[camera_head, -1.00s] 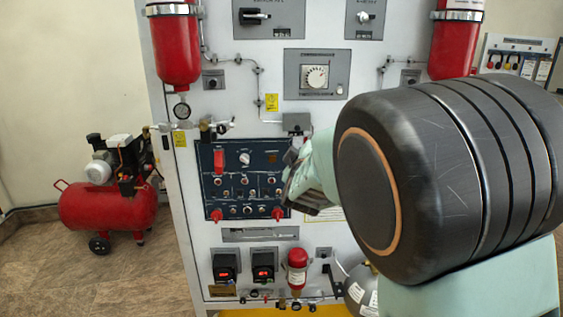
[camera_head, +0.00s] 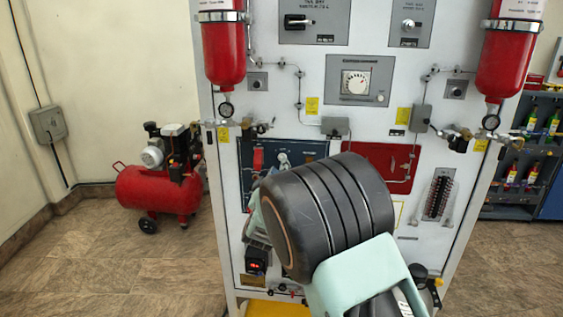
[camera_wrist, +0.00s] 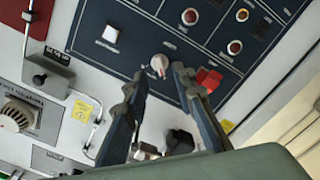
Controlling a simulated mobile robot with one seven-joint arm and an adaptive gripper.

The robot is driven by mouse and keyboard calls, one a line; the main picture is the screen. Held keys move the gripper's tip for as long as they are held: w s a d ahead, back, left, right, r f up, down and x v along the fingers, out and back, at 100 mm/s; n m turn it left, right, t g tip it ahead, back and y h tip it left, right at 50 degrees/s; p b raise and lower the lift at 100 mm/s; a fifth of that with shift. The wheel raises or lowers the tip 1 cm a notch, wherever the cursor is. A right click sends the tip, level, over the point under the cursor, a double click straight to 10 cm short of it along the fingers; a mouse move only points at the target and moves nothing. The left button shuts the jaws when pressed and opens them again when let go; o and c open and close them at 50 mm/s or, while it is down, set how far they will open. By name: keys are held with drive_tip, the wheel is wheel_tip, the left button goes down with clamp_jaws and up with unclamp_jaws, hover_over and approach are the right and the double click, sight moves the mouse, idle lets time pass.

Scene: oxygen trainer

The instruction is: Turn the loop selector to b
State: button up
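A pale rotary knob (camera_head: 283,161) sits on the dark blue panel (camera_head: 317,149) in the head view. Labels are too small to read, so I cannot confirm which control is the loop selector. My gripper (camera_wrist: 157,77) is open and empty. Its two fingers point at the panel, and the knob appears just beyond the gap between the tips. No contact is clear.
A red switch cover (camera_head: 258,160) sits left of the knob; it is close to one finger in the wrist view (camera_wrist: 209,80). A red compressor (camera_head: 158,190) stands left. Floor between is clear.

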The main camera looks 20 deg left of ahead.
drive_tip(key=shift+x, duration=2.3)
drive_tip(key=shift+c, duration=0.3)
clamp_jaws()
